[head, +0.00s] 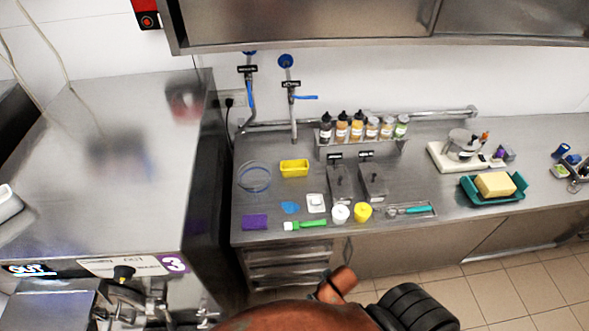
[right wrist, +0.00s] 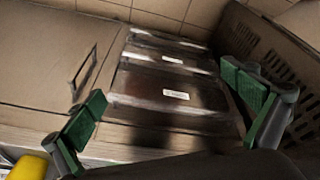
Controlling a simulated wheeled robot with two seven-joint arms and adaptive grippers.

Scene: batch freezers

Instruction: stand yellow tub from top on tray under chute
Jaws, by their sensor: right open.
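A round yellow tub (head: 363,211) stands on the steel counter near its front edge, beside a white tub (head: 340,214). A yellow rectangular container (head: 294,168) sits farther back. At the lower left, a machine front marked OUT and 3 (head: 120,266) has metal outlet fittings (head: 128,300) and a flat steel surface (head: 52,306) beside them; I cannot tell whether that is the tray. My right gripper (right wrist: 165,88) is open and empty in the right wrist view, its green-padded fingers apart, with a yellow rounded object (right wrist: 32,167) at the lower left. My left gripper is out of view.
Steel drawers (right wrist: 170,95) show beyond the right fingers. A green brush (head: 305,225), purple cloth (head: 255,222) and teal-handled tool (head: 411,210) lie near the tubs. A teal tray (head: 480,198) holds a yellow block. Overhead cabinets (head: 330,22) hang above the counter.

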